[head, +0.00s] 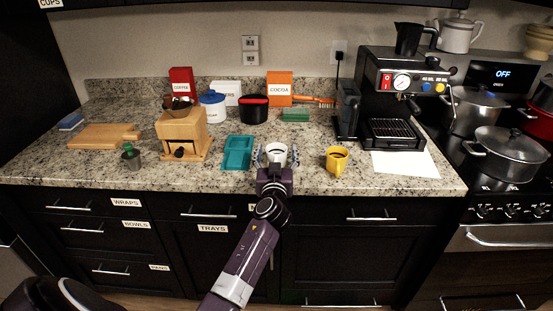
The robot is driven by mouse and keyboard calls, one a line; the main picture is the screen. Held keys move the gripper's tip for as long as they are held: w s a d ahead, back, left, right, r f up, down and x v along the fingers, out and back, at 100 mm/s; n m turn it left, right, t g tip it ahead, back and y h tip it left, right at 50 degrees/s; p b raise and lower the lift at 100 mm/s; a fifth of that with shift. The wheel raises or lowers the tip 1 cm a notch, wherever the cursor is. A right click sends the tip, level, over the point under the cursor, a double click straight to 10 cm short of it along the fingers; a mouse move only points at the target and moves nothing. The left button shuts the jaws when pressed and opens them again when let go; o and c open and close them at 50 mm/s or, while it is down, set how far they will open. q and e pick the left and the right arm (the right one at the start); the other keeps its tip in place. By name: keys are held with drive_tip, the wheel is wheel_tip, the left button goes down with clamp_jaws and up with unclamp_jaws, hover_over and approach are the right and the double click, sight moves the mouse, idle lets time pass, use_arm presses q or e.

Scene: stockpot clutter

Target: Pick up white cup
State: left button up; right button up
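The white cup (276,152) stands upright on the granite counter near its front edge, with something dark inside. My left gripper (276,157) is at the cup, reaching in from the front. Its fingers are spread, one on each side of the cup, with what look like small gaps between the fingers and the cup wall. The lower part of the cup is hidden by the gripper. My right gripper is not in view.
A yellow mug (336,160) stands just right of the cup, and a teal tray (238,152) lies just left. A wooden grinder (182,135) is farther left. A black container (254,109) stands behind. The espresso machine (392,100) is at right.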

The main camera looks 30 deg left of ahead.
use_arm(q)
drive_tip(key=c, duration=1.3)
